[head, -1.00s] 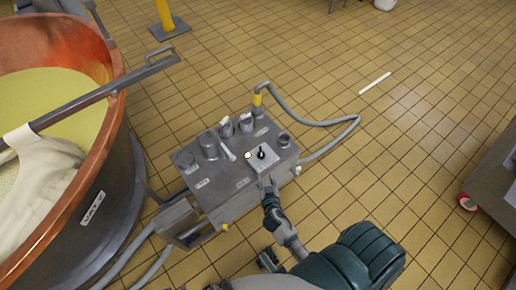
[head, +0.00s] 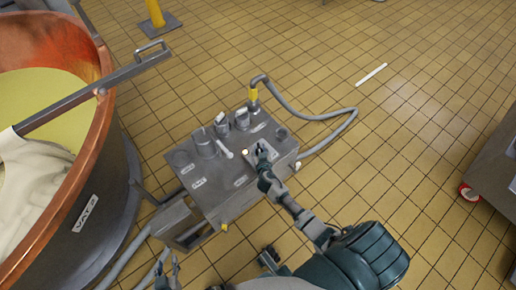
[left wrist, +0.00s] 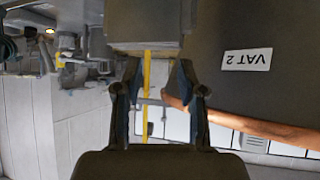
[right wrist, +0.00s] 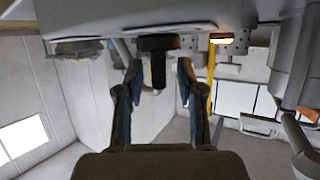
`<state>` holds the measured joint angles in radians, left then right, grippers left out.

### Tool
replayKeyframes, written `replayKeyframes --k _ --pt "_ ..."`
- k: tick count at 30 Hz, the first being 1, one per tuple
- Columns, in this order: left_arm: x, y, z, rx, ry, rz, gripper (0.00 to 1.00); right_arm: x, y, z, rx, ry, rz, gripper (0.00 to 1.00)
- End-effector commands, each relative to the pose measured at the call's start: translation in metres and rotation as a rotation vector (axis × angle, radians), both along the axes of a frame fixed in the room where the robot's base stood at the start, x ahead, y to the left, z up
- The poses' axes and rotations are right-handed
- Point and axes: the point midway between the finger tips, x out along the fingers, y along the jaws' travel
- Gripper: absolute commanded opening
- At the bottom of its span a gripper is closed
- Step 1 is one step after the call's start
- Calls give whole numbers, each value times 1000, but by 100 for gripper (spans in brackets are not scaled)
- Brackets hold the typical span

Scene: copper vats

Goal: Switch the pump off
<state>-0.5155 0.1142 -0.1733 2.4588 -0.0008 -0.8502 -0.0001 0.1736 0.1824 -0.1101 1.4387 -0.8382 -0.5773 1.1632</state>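The grey pump control box (head: 235,190) stands on the floor beside the vat. Its switch plate (head: 262,150) is on the top, and my right gripper (head: 263,150) is over it, hiding the switch in the head view. In the right wrist view the black switch lever (right wrist: 158,72) sits between the two fingers of my right gripper (right wrist: 157,75), which are apart with gaps on both sides. A small lit lamp (head: 245,153) is beside the plate; it glows amber in the right wrist view (right wrist: 222,38). My left gripper (head: 167,272) is low near the box's left side, open and empty (left wrist: 153,75).
A copper vat (head: 98,130) labelled VAT 2 stands at the left. Knobs and fittings (head: 222,122) crowd the box's back, and a grey hose (head: 320,117) loops from it to the right. A metal unit (head: 495,170) is at the right edge. Tiled floor between is open.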

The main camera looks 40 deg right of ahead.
Motion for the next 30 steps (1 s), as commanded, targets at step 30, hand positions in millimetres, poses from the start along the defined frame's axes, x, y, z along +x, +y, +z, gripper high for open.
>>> replayKeyframes --k 30 --pt "-2 2 0 7 19 2 40 7 -4 -1 -1 -2 47 0"
